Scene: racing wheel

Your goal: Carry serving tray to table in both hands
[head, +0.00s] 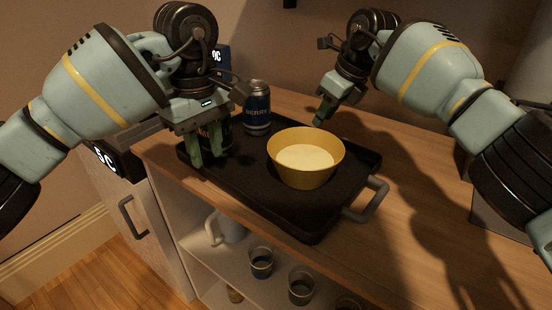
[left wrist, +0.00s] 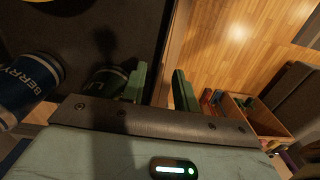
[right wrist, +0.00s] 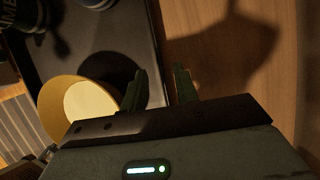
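The black serving tray (head: 245,190) lies on the wooden cabinet top, with a grey handle (head: 368,200) at its right end. It carries a yellow bowl (head: 305,165) with pale contents, a blue can (head: 257,108) and a second can (left wrist: 108,82) partly hidden behind my left gripper in the head view. My left gripper (head: 207,160) is open, fingers pointing down at the tray's left end; its wrist view shows the rim between the fingertips. My right gripper (head: 321,118) is open above the tray's back edge, beyond the bowl. Neither gripper visibly holds anything. The left handle is not visible.
The cabinet top (head: 430,235) is clear to the right of the tray. An open shelf below holds a white pitcher (head: 226,228) and several cups (head: 301,287). A dark box (head: 117,160) stands at left. A wooden crate (left wrist: 255,120) shows on the floor in the left wrist view.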

